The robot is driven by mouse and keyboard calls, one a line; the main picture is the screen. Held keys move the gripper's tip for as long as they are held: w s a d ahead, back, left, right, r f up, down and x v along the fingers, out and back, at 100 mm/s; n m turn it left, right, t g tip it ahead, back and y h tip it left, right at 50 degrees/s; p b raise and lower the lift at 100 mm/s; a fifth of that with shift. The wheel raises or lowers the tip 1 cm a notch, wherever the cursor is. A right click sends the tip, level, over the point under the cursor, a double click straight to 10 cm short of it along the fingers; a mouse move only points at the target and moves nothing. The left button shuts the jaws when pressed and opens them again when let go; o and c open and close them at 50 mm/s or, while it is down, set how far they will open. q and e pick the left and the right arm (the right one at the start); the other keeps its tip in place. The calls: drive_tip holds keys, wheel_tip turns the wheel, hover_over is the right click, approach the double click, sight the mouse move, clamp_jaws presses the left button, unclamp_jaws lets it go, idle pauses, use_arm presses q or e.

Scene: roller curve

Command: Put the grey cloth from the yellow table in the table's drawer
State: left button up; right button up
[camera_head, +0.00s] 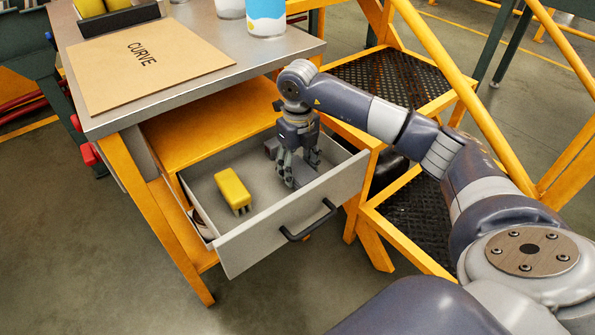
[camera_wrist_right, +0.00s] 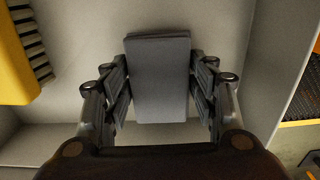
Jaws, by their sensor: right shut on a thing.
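The yellow table's drawer (camera_head: 300,222) is pulled open below the metal tabletop (camera_head: 205,82). My right gripper (camera_head: 298,172) reaches down into the drawer's right part. In the right wrist view, the grey cloth (camera_wrist_right: 160,80), a folded rectangular block, sits between the fingers of my right gripper (camera_wrist_right: 160,100). The fingers close on its two sides. The pale drawer floor shows around the cloth; I cannot tell whether the cloth touches it. In the head view the gripper largely hides the cloth. My left gripper is not in view.
A yellow block-like item (camera_head: 233,190) with dark bristles lies in the drawer, left of the gripper. A cardboard sheet marked CURVE (camera_head: 150,65) and a blue-and-white container (camera_head: 266,18) are on the tabletop. Yellow steps with black treads (camera_head: 395,80) stand to the right.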

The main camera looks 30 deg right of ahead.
sight(298, 168)
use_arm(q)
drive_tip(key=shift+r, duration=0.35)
use_arm(e)
drive_tip(key=shift+f, duration=0.65)
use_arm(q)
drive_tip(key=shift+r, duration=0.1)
use_arm(e)
drive_tip(key=shift+f, duration=0.15)
drive_tip(key=o, duration=1.1)
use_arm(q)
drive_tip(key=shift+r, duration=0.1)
use_arm(e)
drive_tip(key=shift+r, duration=0.45)
use_arm(q)
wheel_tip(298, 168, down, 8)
drive_tip(key=p, duration=0.2)
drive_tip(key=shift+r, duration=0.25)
use_arm(e)
wheel_tip(298, 168, up, 12)
drive_tip(key=shift+f, duration=0.25)
